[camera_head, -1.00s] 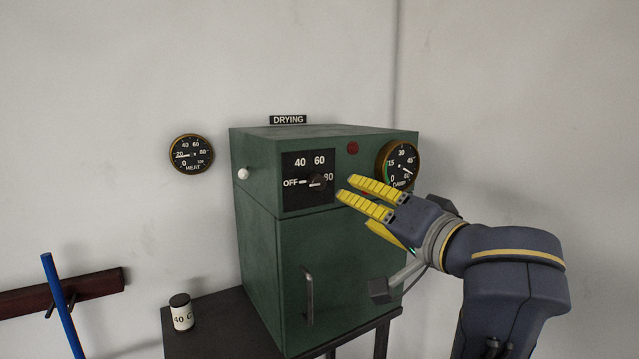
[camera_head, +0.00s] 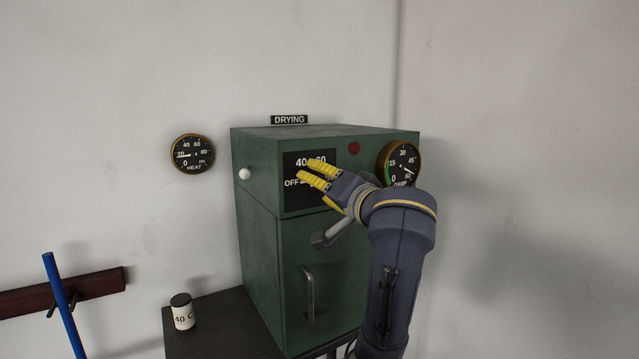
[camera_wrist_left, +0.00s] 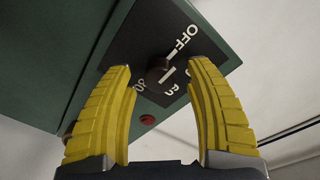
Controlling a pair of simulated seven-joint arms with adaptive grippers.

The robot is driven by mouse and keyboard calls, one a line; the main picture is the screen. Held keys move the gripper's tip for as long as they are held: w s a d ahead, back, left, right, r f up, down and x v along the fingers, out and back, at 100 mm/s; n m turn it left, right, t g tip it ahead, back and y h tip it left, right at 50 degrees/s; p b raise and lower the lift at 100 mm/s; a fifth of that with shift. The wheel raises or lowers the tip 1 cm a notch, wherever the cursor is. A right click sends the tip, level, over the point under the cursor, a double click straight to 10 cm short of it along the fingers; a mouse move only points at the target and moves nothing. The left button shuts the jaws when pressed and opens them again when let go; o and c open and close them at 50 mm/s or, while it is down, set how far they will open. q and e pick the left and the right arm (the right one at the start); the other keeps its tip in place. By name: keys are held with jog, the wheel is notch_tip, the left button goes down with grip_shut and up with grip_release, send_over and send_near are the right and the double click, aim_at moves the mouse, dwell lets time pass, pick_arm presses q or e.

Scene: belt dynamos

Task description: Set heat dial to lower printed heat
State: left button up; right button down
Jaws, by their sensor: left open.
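The heat dial's black panel (camera_head: 292,199) is on the green drying cabinet, printed OFF, 40 and 60; in the head view my gripper hides its knob and right side. My left gripper (camera_head: 304,168) is in front of the panel. In the left wrist view the dark round knob (camera_wrist_left: 157,70) shows between the two open yellow fingers, with a white line beside it towards OFF. I cannot tell whether the fingers touch it. A white jar (camera_head: 183,318) with a black lid, printed "40 C", stands on the dark table. My right gripper is not in view.
A round heat gauge (camera_head: 193,154) hangs on the wall, its needle near 20. A damp gauge (camera_head: 403,160) and a red button (camera_head: 354,149) are on the cabinet (camera_head: 262,146). A door handle (camera_head: 309,296) sticks out below. A blue rod (camera_head: 62,300) stands at left.

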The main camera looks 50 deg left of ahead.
pick_arm(q)
jog(key=shift+a, duration=0.4)
jog(key=shift+c, duration=0.5)
grip_shut()
